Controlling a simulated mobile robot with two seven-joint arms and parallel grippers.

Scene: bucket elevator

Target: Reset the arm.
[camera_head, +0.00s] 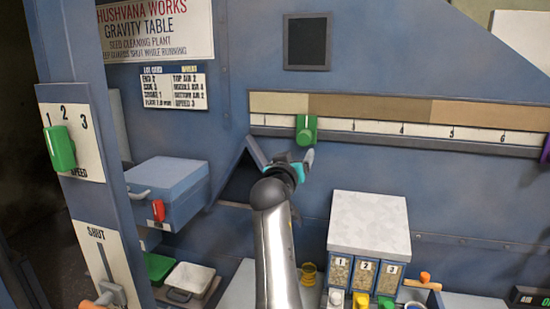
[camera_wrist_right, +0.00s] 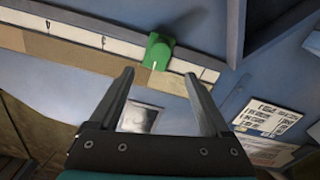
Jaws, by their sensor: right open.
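My right arm rises from the bottom centre of the head view. Its gripper (camera_head: 300,165) is up near the blue wall, just below the numbered scale rail. In the right wrist view the two fingers of the right gripper (camera_wrist_right: 160,85) stand wide apart with nothing between them. A green slider knob (camera_head: 306,130) sits on the scale rail just above the gripper. It also shows in the wrist view (camera_wrist_right: 158,50), beyond the fingertips and apart from them. My left gripper is not in view.
A blue box with a red latch (camera_head: 158,210) juts out at left. A post carries a green speed knob (camera_head: 60,148) and a shut lever (camera_head: 112,292). A white-topped box (camera_head: 368,222) with numbered sample bins stands at lower right. The numbered rail (camera_head: 380,128) runs along the wall.

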